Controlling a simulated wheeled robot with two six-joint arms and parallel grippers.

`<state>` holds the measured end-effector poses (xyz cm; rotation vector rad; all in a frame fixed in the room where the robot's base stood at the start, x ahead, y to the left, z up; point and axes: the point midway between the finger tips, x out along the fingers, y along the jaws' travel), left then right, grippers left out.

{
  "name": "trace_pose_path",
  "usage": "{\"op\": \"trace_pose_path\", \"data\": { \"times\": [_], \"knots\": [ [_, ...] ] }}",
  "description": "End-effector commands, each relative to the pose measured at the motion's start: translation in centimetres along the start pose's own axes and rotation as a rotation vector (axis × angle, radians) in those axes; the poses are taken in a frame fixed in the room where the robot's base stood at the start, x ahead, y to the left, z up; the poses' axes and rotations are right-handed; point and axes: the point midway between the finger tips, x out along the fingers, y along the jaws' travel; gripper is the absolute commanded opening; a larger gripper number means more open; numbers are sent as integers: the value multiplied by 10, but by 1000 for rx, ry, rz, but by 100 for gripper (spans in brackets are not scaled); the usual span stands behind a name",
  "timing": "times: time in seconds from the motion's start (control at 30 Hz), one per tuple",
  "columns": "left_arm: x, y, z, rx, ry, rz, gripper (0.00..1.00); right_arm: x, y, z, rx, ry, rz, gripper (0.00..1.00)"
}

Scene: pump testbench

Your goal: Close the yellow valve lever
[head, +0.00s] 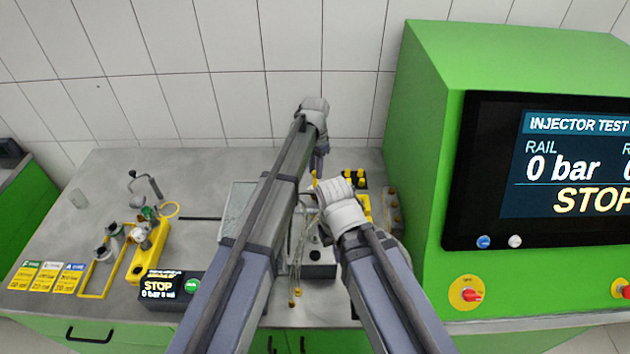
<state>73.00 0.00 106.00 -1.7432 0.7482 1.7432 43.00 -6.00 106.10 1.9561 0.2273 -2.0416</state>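A small yellow piece (315,178), which may be the valve lever, shows between my two arms; its angle and the valve body are mostly hidden. My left gripper (320,168) hangs below its pale wrist, just above or beside this yellow piece. It is small and partly hidden, so I cannot tell its opening or any contact. My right arm ends in a pale wrist right of the yellow piece. Its gripper fingers are hidden.
The green injector test cabinet (425,150) stands close on the right. A yellow pump stand (148,252), a yellow frame (97,275) and a small STOP display (165,286) are on the left. Thin lines (297,255) run between my arms. The bench's back left is fairly clear.

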Motion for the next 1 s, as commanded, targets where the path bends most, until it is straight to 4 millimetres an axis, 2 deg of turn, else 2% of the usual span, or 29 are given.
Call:
{"op": "trace_pose_path", "data": {
  "times": [0.03,0.17,0.47,1.0],
  "knots": [
    [0,0,0,0,0,0,21,0,0,0,0,0,0,0],
    [0,0,0,0,0,0,6,0,0,0,0,0,0,0],
    [0,1,-1,0,0,0,6,0,0,0,0,0,0,0],
    [0,16,-11,0,-1,1,6,0,0,0,0,0,0,0]
  ]
}}
